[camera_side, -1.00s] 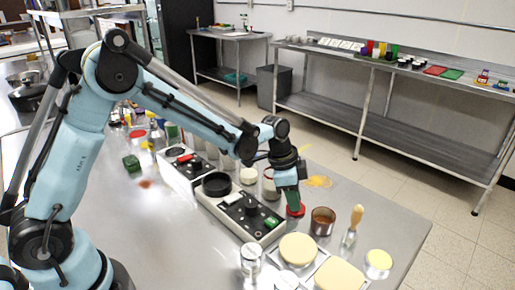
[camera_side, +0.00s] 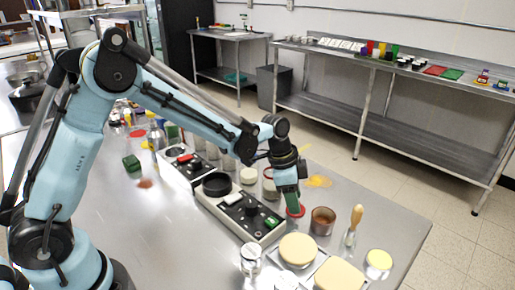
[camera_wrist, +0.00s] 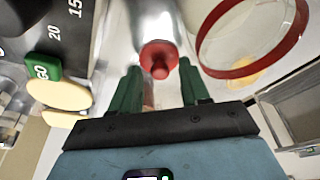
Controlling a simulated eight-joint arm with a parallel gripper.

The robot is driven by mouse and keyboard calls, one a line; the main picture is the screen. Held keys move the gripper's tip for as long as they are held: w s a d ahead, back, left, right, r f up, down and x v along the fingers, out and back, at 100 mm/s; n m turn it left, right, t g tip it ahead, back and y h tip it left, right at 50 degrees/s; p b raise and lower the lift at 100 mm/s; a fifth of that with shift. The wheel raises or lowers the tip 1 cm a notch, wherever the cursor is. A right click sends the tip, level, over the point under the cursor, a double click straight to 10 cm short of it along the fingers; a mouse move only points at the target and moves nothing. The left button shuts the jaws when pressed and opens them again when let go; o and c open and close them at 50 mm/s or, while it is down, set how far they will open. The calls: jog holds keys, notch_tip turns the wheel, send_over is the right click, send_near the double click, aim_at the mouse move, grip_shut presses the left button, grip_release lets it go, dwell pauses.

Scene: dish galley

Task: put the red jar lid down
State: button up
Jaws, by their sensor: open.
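The red jar lid (camera_wrist: 158,58) has a round knob and lies on the steel table, just beyond my fingertips in the wrist view. In the side view the lid (camera_side: 296,211) shows as a small red disc right under my gripper (camera_side: 291,206), partly hidden by the fingers. My gripper (camera_wrist: 160,72) is open, its two green fingers apart on either side of the line to the lid. A glass jar with a red rim (camera_wrist: 203,42) stands to the right of the lid in the wrist view.
A brown cup (camera_side: 322,222) and a wooden-handled brush (camera_side: 351,236) stand right of my gripper in the side view. A scale-like device (camera_side: 240,211) with a green button lies left of it. Round and square cream pieces (camera_side: 298,249) lie in front.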

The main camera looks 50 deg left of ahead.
jog(key=v, duration=1.1)
jog(key=s+a+n+t+y, duration=0.1)
jog(key=s+a+n+t, duration=0.1)
jog(key=s+n, duration=0.3)
jog(key=s+a+r+n+t+y, duration=0.1)
jog(key=s+a+n+t, duration=0.2)
jog(key=s, duration=0.7)
jog(key=shift+s+a+r+n+y, duration=0.35)
jog(key=shift+a+n, duration=0.3)
jog(key=shift+n, duration=0.65)
